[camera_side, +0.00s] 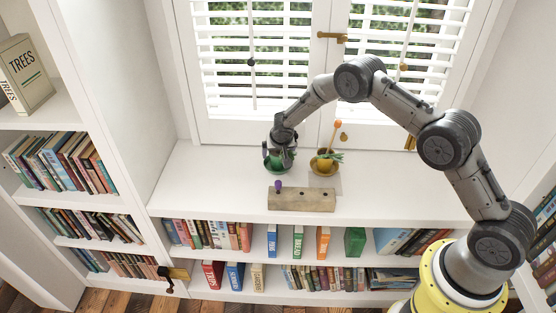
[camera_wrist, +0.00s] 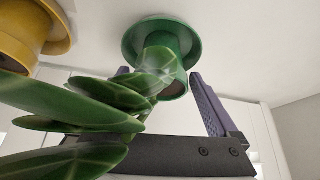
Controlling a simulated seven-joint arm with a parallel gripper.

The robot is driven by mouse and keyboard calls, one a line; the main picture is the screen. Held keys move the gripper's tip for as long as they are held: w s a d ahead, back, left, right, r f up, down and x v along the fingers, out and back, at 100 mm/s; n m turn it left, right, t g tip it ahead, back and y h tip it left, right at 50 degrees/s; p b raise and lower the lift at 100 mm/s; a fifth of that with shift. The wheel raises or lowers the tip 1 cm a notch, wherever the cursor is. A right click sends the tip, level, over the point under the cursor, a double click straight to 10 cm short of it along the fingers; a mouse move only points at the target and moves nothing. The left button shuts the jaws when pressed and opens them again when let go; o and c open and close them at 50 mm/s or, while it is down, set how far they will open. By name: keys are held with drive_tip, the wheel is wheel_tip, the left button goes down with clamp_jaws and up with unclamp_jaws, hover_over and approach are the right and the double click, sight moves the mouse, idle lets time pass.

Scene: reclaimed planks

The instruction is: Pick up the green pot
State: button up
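The green pot (camera_wrist: 160,40) stands on a green saucer (camera_wrist: 128,48) in the wrist view, with long green leaves (camera_wrist: 105,95) reaching toward the camera and covering part of it. In the side view the green pot (camera_side: 281,160) is on the white shelf top below the window, partly hidden by my gripper. My gripper (camera_wrist: 160,75) is open, with its two purple fingers apart on either side of the pot. In the side view my gripper (camera_side: 272,154) is right at the pot. Contact with the pot cannot be made out.
A yellow pot (camera_side: 324,164) with a plant and an orange-topped stick stands to the right. A wooden block (camera_side: 310,200) with a purple peg (camera_side: 278,186) lies in front. White shutters (camera_side: 250,80) are behind. The shelf top farther right is clear.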

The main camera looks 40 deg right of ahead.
drive_tip(key=shift+r, duration=0.1)
clamp_jaws()
drive_tip(key=shift+r, duration=0.1)
drive_tip(key=shift+r, duration=0.6)
drive_tip(key=s+a+r, duration=0.1)
drive_tip(key=s+r, duration=1.3)
drive_tip(key=shift+a+r, duration=0.15)
drive_tip(key=shift+r, duration=0.1)
drive_tip(key=shift+w+r, duration=0.1)
